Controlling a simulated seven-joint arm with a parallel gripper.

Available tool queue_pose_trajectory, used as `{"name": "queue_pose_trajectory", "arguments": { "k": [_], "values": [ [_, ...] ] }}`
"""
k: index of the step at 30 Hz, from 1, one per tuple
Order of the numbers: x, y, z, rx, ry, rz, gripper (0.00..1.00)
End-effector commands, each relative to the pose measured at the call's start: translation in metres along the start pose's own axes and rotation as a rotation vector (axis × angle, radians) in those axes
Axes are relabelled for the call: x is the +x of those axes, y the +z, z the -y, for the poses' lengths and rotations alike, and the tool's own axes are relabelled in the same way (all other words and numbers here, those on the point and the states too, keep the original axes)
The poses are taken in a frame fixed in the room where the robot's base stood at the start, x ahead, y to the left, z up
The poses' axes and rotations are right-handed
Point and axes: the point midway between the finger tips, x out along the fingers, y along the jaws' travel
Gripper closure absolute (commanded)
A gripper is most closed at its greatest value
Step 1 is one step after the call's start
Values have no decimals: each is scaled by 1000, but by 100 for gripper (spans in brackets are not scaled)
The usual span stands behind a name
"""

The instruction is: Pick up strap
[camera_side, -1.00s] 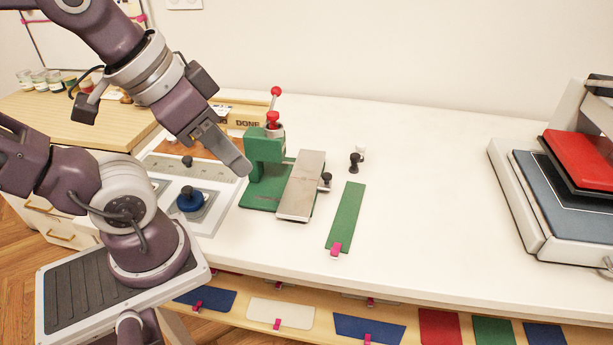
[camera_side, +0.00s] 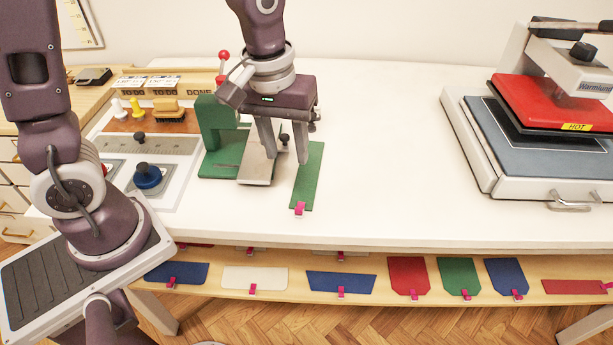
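A flat green strap (camera_side: 308,182) with a pink clip (camera_side: 299,208) at its near end lies on the white table, just right of the green press with the metal plate. My gripper (camera_side: 286,158) points down above the metal plate and the far end of the strap. Its two fingers are spread apart with nothing seen between them but a small black knob behind. The right finger overlaps the strap's upper left edge in the picture; I cannot tell its height above the strap.
The green press (camera_side: 213,128) with a metal plate (camera_side: 257,168) stands close on the left. A heat press (camera_side: 545,140) marked HOT is at the right. The table (camera_side: 400,150) between is clear. Several coloured pieces with pink clips lie on the shelf below.

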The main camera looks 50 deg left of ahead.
Motion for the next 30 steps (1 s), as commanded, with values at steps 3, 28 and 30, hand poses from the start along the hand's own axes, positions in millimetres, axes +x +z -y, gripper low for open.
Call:
{"name": "queue_pose_trajectory", "arguments": {
  "k": [3, 28, 30],
  "values": [
    [48, -5, -12, -100, -56, 60, 60],
    [138, 8, -11, -151, -79, 78, 66],
    [138, 8, -11, -151, -79, 78, 80]
  ]
}}
